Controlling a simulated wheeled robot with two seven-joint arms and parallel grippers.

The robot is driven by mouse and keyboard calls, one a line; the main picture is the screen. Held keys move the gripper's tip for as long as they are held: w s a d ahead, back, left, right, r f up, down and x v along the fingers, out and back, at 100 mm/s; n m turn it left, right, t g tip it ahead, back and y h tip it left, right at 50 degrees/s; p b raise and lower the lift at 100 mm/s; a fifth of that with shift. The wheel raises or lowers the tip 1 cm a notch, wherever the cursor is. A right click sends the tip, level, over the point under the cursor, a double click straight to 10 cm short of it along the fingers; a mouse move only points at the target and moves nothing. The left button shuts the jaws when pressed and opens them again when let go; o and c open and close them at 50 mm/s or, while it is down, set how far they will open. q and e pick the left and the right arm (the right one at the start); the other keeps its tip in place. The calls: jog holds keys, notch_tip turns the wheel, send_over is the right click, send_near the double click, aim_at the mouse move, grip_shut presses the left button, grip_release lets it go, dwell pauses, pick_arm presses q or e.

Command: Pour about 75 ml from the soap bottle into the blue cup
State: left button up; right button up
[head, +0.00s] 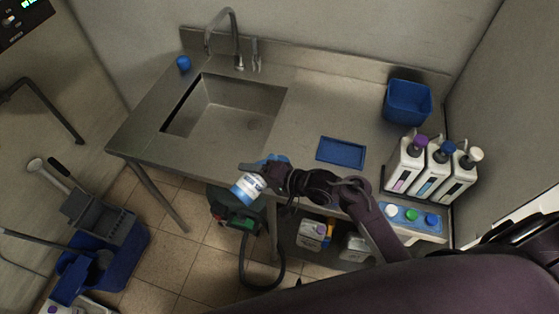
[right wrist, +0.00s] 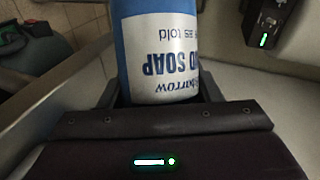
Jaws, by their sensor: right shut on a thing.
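The soap bottle (head: 249,186) is blue with a white label and is held tilted in the head view, near the front edge of the counter below the sink. My right gripper (head: 262,176) is shut on it. The right wrist view shows its blue body and the label "SOAP" (right wrist: 163,55) upside down between the fingers (right wrist: 160,103). A small blue cup (head: 184,63) stands on the counter's back left corner, left of the sink and well apart from the bottle. A blue patch shows behind my right gripper; I cannot tell what it is. My left gripper is not in view.
The steel counter (head: 310,112) has a sink (head: 228,112) with a tap (head: 236,40). A blue tray (head: 341,152), a blue bin (head: 408,102) and several white bottles (head: 432,170) are on the right. A mop bucket (head: 125,246) stands on the floor at left.

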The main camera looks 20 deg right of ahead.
jog(key=shift+w+d+r+m+p, duration=0.1)
jog(key=shift+r+m+p, duration=0.2)
jog(key=shift+p, duration=0.1)
jog(key=shift+f+m+y+p, duration=0.2)
jog(key=shift+m+y+p, duration=0.1)
jog(key=shift+m+y, duration=0.35)
dwell(0.9)
jog(key=shift+a+r, duration=0.1)
jog(key=shift+a, duration=0.1)
dwell(0.5)
jog(key=shift+r+m+y+p, duration=0.45)
jog(key=shift+m+p, duration=0.1)
jog(key=shift+p, duration=0.2)
dwell(1.6)
